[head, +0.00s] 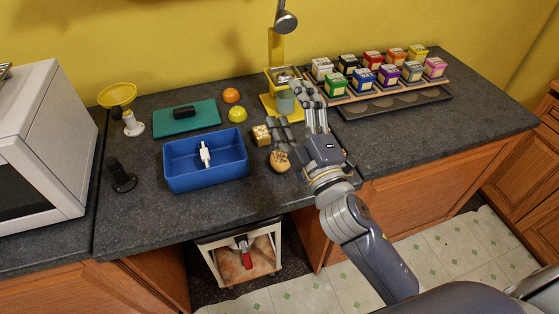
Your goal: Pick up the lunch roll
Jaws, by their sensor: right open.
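The lunch roll (280,161) appears to be the round brown bread roll with dark marks on top, on the dark counter right of the blue bin. My right gripper (291,106) is open over the counter, just right of and beyond the roll. Its fingers point toward the back wall, and the roll lies beside the gripper, outside the fingers. Whether they touch is hard to tell. My left gripper is not in view.
A tan block (261,135) sits just behind the roll. The blue bin (176,182) holds a white item. A yellow stand (268,107) with a cup is close to my fingers. A rack of colored boxes (376,97) stands at the back right. The front right counter is clear.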

